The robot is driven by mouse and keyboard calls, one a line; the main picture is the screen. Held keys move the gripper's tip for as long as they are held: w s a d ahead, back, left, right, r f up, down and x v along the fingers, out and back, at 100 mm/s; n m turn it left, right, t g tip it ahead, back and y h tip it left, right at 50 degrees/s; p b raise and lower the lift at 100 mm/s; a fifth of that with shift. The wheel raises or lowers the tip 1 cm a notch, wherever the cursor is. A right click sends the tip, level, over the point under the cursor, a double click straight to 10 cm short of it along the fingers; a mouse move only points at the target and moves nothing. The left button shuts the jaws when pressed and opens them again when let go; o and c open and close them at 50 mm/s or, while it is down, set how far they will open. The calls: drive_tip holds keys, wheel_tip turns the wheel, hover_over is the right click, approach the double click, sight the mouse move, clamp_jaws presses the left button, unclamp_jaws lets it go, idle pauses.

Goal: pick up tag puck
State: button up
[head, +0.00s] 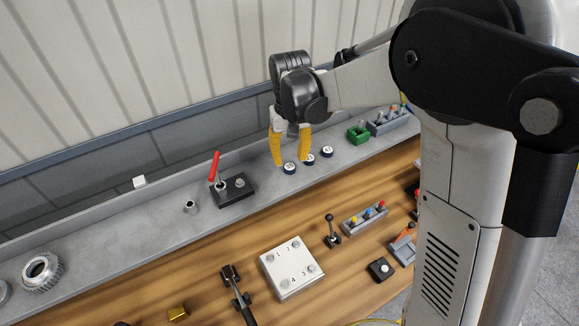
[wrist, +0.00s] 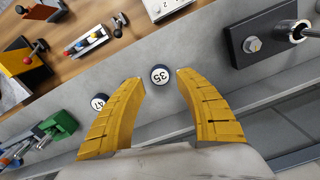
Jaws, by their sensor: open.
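The tag pucks are small dark discs with white numbered tops on the grey ledge. In the head view, one (head: 289,168) is at the left, another (head: 309,158) is partly behind a finger, and a third (head: 327,151) is at the right. In the wrist view, a puck reading 35 (wrist: 160,75) shows in the gap between the fingertips, and a puck that seems to read 47 (wrist: 98,103) is partly covered by the left finger. My gripper (head: 294,161) has yellow fingers, also in the wrist view (wrist: 160,76), open and empty, pointing down above the pucks.
A dark block with a red lever (head: 234,190) stands left of the pucks on the ledge. A green holder (head: 358,133) and a grey rack (head: 388,124) stand to their right. A white numbered plate (head: 291,268) and levers are on the wooden bench in front.

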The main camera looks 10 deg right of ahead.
sight(290, 167)
wheel_tip(290, 167, down, 4)
drive_tip(key=shift+w+f, duration=0.1)
drive_tip(key=shift+f, duration=0.15)
drive_tip(key=c, duration=0.7)
drive_tip(key=shift+r, duration=0.15)
wheel_tip(290, 167, up, 4)
drive_tip(key=shift+d+r, duration=0.1)
drive_tip(key=shift+d, duration=0.05)
drive_tip(key=s+d+r, duration=0.2)
drive_tip(key=d, duration=0.1)
drive_tip(key=s+d+r, duration=0.2)
drive_tip(key=s, duration=0.1)
drive_tip(key=s+d+r, duration=0.2)
drive_tip(key=d, duration=0.1)
drive_tip(key=shift+s+d+r, duration=0.3)
drive_tip(key=shift+s+d, duration=0.05)
